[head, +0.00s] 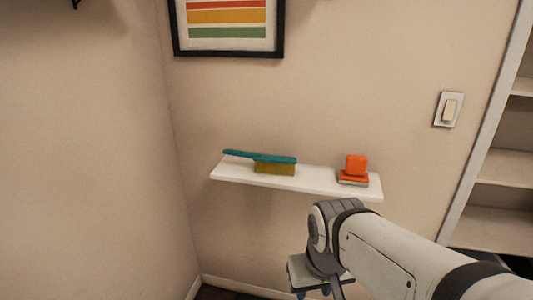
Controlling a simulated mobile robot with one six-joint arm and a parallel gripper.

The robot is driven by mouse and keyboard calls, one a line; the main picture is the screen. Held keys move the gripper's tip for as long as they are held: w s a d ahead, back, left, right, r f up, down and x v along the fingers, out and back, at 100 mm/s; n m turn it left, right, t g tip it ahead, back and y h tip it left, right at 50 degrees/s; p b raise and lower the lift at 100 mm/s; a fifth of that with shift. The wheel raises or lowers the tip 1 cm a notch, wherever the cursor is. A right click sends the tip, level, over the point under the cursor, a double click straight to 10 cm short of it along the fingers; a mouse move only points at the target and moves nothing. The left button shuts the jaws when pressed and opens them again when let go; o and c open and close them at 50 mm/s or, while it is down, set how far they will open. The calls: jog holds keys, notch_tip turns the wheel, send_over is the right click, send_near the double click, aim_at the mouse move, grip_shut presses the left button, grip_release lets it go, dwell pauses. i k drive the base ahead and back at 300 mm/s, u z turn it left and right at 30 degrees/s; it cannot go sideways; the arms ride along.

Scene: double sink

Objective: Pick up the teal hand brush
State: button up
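The teal hand brush (268,159) lies on a white wall shelf (320,181), left of the shelf's middle. Its teal handle points left and its yellow-olive bristle block faces down on the shelf. My arm reaches in from the lower right, in front of and below the shelf. The end of my arm hangs down at the bottom of the head view, to the right of and below the brush, and does not touch it. My gripper (325,291) is only partly in view at the bottom edge, so its fingers are mostly cut off.
An orange block-shaped item (355,168) stands on the shelf's right end. A framed striped picture (228,22) and a light switch (449,109) are on the wall. A shelving unit (505,170) stands at the right. The space left of the shelf is clear up to the wall corner.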

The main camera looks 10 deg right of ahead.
aim_at(269, 158)
jog(key=u, duration=0.05)
jog(key=i, duration=1)
jog(key=z, duration=0.05)
